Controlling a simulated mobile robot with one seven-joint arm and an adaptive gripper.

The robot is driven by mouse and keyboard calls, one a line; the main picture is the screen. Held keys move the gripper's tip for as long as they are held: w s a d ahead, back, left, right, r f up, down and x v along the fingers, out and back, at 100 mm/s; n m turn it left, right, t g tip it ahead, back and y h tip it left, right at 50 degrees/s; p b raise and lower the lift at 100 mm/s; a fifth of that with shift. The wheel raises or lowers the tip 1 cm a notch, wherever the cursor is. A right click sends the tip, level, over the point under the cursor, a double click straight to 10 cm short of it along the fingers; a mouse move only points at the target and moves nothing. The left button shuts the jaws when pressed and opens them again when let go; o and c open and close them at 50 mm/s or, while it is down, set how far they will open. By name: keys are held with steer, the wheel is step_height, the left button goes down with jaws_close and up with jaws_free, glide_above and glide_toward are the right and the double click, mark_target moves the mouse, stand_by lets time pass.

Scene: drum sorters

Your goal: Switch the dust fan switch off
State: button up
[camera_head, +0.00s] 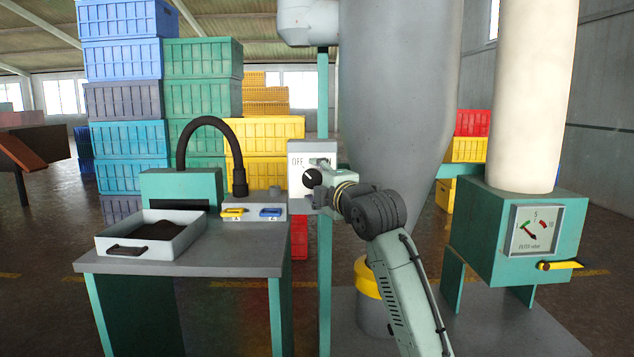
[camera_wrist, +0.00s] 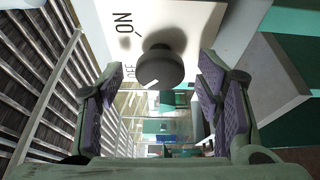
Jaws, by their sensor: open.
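The dust fan switch is a black round knob (camera_head: 312,178) on a white panel (camera_head: 297,190) fixed to a green post. The word OFF shows at the panel's upper left. In the wrist view the dark knob (camera_wrist: 160,65) stands out from the white plate (camera_wrist: 195,18), with ON and OFF printed to its left. A pale mark on the knob points down-left in that view, on the OFF side. My gripper (camera_head: 322,184) is right in front of the panel. In the wrist view my gripper (camera_wrist: 162,86) is open, its padded fingers apart on either side of the knob, with visible gaps.
A grey-topped bench (camera_head: 185,262) at left carries a tray (camera_head: 128,245) of dark material and small yellow and blue switches. A large grey hopper (camera_head: 400,80) stands behind my arm. A green gauge box (camera_head: 485,235) with a yellow handle is at right. Stacked crates stand behind.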

steer(key=shift+s, duration=0.15)
steer(key=v, duration=1.1)
steer(key=shift+s+d, duration=0.15)
steer(key=shift+s, duration=0.25)
